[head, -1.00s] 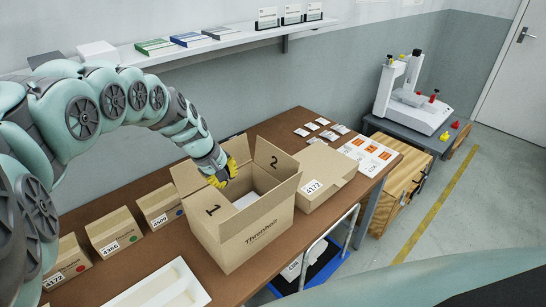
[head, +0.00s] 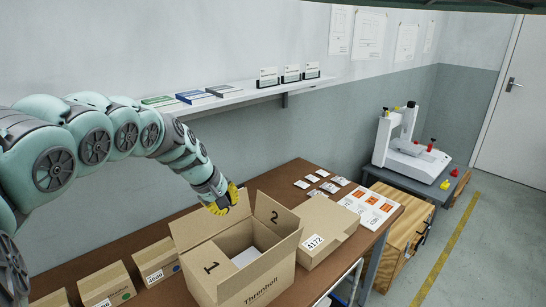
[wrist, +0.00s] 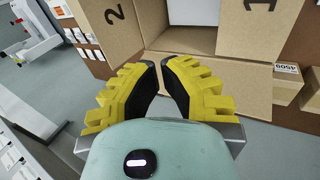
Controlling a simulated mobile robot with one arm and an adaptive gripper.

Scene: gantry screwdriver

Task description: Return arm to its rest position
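My gripper (head: 222,204), with yellow ribbed fingers, is just above the back left rim of the open cardboard box (head: 262,281). In the wrist view its fingertips (wrist: 158,62) come nearly together, with nothing held between them. My arm stretches in from the left of the head view, bent and raised. The box has flaps marked 1 and 2 and a pale item (head: 246,257) inside. In the wrist view the box's flap and inner walls (wrist: 190,85) lie beyond the fingers.
A closed box labelled 4172 (head: 325,225) stands to the right of the open box. Smaller boxes (head: 156,261) line the table at left. A shelf (head: 235,100) runs along the wall above. A white machine (head: 410,150) stands on a bench at right.

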